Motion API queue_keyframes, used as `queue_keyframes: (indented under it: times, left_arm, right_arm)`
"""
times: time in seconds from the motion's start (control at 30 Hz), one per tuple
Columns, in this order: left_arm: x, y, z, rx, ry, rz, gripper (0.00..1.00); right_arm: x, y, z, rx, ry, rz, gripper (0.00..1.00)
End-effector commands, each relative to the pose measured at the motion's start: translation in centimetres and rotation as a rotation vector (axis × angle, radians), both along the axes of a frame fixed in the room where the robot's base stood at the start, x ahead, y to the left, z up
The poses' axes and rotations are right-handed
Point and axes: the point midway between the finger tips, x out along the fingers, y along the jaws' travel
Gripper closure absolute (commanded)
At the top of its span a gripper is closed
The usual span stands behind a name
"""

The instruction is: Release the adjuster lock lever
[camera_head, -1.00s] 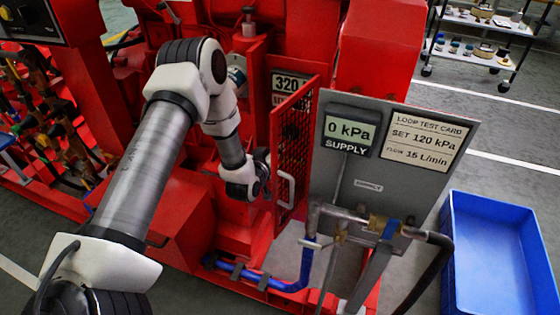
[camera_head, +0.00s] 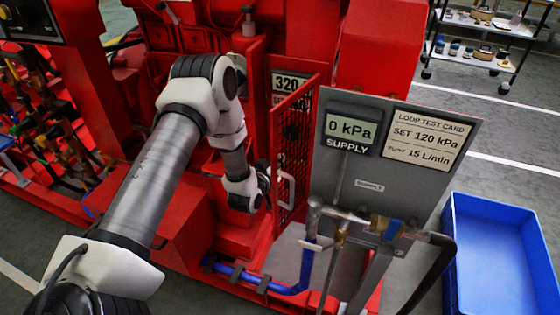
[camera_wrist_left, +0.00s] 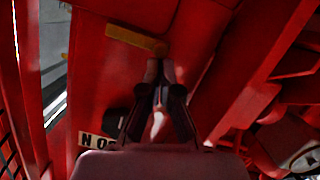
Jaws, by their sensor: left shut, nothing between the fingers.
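My left gripper (camera_wrist_left: 158,78) is shut and empty in the left wrist view, its dark fingers together in front of a red panel. A dull yellow bar (camera_wrist_left: 135,40) lies just beyond and to the left of the fingertips, its right end close to them. It may be the adjuster lock lever, but I cannot tell for sure, nor whether the fingers touch it. In the head view my left wrist (camera_head: 242,192) reaches in beside the red mesh guard (camera_head: 293,150), and the fingertips are hidden there. My right gripper is not in view.
The mesh guard with its pale handle (camera_head: 286,190) stands right of my wrist. A grey panel (camera_head: 360,205) with a 0 kPa display (camera_head: 350,132), pipes and a blue hose (camera_head: 255,281) stands in front. A blue bin (camera_head: 505,250) sits on the floor at right.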

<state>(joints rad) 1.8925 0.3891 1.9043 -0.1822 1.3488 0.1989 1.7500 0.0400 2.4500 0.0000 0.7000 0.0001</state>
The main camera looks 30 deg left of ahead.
Motion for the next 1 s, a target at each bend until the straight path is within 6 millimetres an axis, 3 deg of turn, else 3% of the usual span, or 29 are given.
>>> queue_keyframes:
  times: [0.47,0.9,1.0]
  left_arm:
    - [-0.1,0.3,-1.0,-0.11,-0.025,0.001,1.0]
    - [-0.1,0.5,-3.6,-0.471,-0.113,0.0,1.0]
    - [-0.1,0.3,-4.1,-0.475,-0.113,0.0,1.0]
  right_arm:
    - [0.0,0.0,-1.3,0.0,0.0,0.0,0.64]
    - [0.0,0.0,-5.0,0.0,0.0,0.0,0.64]
    - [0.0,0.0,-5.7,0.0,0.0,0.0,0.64]
